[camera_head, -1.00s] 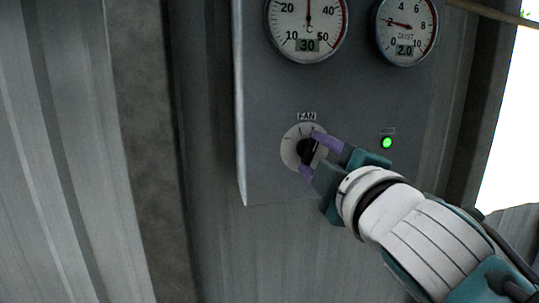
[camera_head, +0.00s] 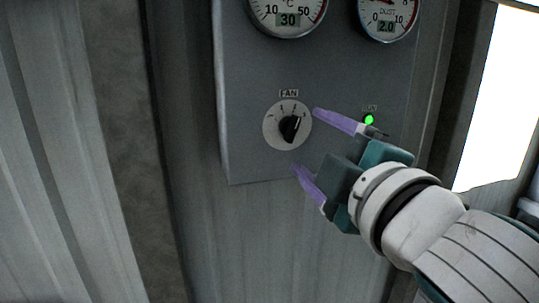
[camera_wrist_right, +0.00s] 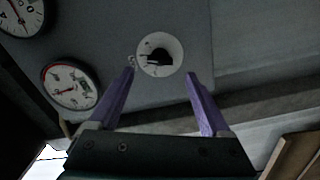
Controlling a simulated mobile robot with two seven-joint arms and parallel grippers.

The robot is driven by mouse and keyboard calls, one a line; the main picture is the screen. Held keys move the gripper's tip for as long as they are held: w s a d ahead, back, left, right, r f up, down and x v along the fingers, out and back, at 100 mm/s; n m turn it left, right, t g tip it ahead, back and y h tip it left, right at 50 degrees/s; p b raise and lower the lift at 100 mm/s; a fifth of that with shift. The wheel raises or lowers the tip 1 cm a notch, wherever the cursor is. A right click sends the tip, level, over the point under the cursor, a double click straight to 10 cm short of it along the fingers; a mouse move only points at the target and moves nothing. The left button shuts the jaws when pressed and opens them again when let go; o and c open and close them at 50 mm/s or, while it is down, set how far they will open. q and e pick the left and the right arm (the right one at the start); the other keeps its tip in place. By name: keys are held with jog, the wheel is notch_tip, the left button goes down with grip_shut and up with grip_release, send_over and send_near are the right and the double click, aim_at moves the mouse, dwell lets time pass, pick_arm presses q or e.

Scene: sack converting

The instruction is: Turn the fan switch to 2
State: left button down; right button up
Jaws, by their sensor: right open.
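The fan switch is a black knob (camera_head: 290,128) on a round pale dial (camera_head: 271,126) under a FAN label (camera_head: 289,93). The knob tilts up and to the right, towards the side of the dial where the 2 is printed. Its exact mark is too small to be sure of. The knob also shows in the right wrist view (camera_wrist_right: 161,58), ahead of the fingertips and between their lines. My right gripper (camera_head: 307,140) is open and empty, with its purple fingers apart and clear of the knob. My left gripper is out of view.
The grey panel (camera_head: 250,75) carries a temperature gauge (camera_head: 287,12) reading 30 and a dust gauge (camera_head: 388,15) reading 2.0. A lit green lamp (camera_head: 368,119) sits close to my upper finger. A bright opening (camera_head: 497,100) is at the right.

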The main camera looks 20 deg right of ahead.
jog(key=shift+s+d, duration=0.1)
jog(key=shift+s, duration=2.1)
jog(key=s+d+f+m+g, duration=0.3)
jog(key=s+f+m+g, duration=0.95)
jog(key=s+f, duration=0.6)
jog(key=s+r+g+p, duration=0.1)
jog(key=s+r+p, duration=0.1)
jog(key=r+p, duration=1.5)
jog(key=s+r+g+p, duration=0.1)
jog(key=s+r+p, duration=0.1)
jog(key=r+p, duration=1.6)
notch_tip(320, 180, up, 2)
jog(key=shift+r, duration=0.1)
jog(key=shift+a, duration=0.1)
